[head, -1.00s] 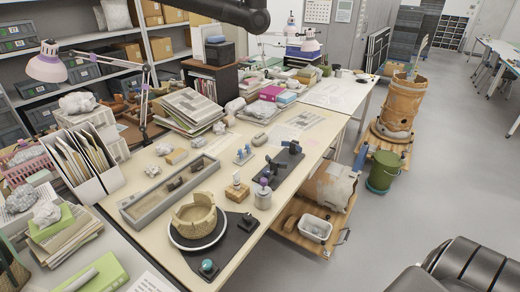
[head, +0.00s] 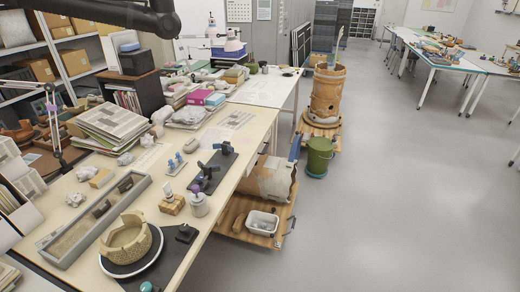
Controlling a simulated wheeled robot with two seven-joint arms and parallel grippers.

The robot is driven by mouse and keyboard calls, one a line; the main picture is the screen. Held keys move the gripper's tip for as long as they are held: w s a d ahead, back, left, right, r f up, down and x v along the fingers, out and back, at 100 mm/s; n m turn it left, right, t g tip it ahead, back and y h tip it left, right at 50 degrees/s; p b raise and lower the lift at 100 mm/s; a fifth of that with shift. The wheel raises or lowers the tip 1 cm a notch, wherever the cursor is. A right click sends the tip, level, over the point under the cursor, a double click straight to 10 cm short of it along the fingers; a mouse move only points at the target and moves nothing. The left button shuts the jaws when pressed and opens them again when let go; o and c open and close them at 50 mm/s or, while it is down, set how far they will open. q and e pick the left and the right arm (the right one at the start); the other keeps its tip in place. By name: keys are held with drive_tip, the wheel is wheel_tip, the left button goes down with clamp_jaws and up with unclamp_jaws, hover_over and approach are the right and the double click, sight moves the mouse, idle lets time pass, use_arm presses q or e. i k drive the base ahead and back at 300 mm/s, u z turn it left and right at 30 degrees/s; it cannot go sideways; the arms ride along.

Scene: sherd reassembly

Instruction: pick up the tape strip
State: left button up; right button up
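I cannot make out a tape strip for certain. A small wooden block (head: 172,205) with a pale upright piece on it stands near the table's front edge. Beside it is a white bottle with a purple top (head: 199,204). A dark mat behind them carries black clamp-like pieces (head: 208,174). A tan, partly rebuilt bowl (head: 126,243) sits on a round dark turntable with a pale rim (head: 148,266). A dark arm link of mine crosses the top left, above the shelves. Neither gripper's fingers show.
A long grey tray (head: 70,247) with sherds lies left of the bowl. Paper stacks (head: 115,123) and white crumpled lumps stand farther back. A small black block (head: 186,233) is right of the bowl. The floor (head: 400,210) on the right is clear.

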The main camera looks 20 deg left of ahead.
sight(177, 155)
drive_tip(key=z, duration=1)
drive_tip(key=i, duration=3.05)
drive_tip(key=u, duration=4.55)
drive_tip(key=i, duration=1)
